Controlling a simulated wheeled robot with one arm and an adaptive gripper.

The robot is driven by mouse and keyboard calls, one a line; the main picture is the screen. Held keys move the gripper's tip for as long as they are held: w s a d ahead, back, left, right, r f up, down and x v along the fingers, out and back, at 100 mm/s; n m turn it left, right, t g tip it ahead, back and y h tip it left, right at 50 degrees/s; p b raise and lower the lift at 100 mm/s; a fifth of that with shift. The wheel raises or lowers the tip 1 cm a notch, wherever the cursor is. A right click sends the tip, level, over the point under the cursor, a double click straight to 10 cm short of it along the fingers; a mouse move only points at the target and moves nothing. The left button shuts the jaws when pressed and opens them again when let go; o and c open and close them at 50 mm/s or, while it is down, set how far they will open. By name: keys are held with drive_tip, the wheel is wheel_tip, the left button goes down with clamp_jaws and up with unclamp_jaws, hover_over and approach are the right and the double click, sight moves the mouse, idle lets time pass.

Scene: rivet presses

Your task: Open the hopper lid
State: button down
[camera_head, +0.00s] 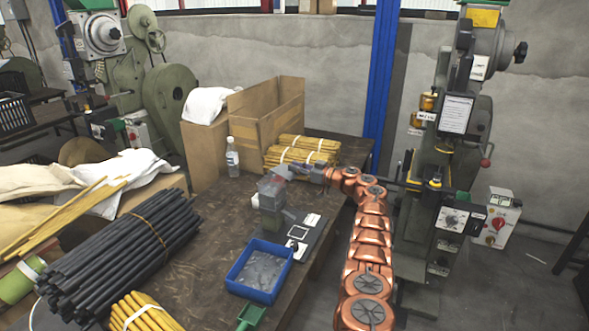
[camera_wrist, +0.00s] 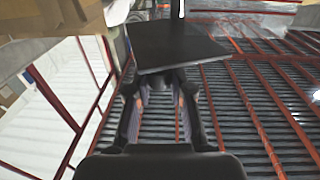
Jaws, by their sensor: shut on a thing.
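A small bench device (camera_head: 270,222) stands on the table, with a clear greyish hopper (camera_head: 271,190) at its top. My gripper (camera_head: 297,171) reaches in from the right, at the hopper's upper right edge. In the wrist view, my gripper (camera_wrist: 160,82) has its two dark fingers on either side of the near edge of a flat dark plate (camera_wrist: 178,46), which looks like the hopper lid. The fingers are shut on it. The plate's angle to the hopper is too small to tell in the head view, and the hopper's inside is hidden.
A blue tray (camera_head: 234,284) sits in front of the device. A cardboard box (camera_head: 250,115), a bottle (camera_head: 232,158) and yellow rod bundles (camera_head: 285,155) stand behind it. Dark rods (camera_head: 125,245) lie left. A green press (camera_head: 440,160) stands right of my arm.

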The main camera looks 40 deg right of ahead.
drive_tip(key=shift+a, duration=0.1)
drive_tip(key=c, duration=1)
unclamp_jaws()
drive_tip(key=shift+s+d, duration=0.1)
drive_tip(key=shift+d, duration=0.1)
drive_tip(key=shift+s+d, duration=0.25)
drive_tip(key=shift+s, duration=0.15)
drive_tip(key=shift+v, duration=5.5)
drive_tip(key=shift+a+r, duration=0.1)
drive_tip(key=shift+c, duration=0.5)
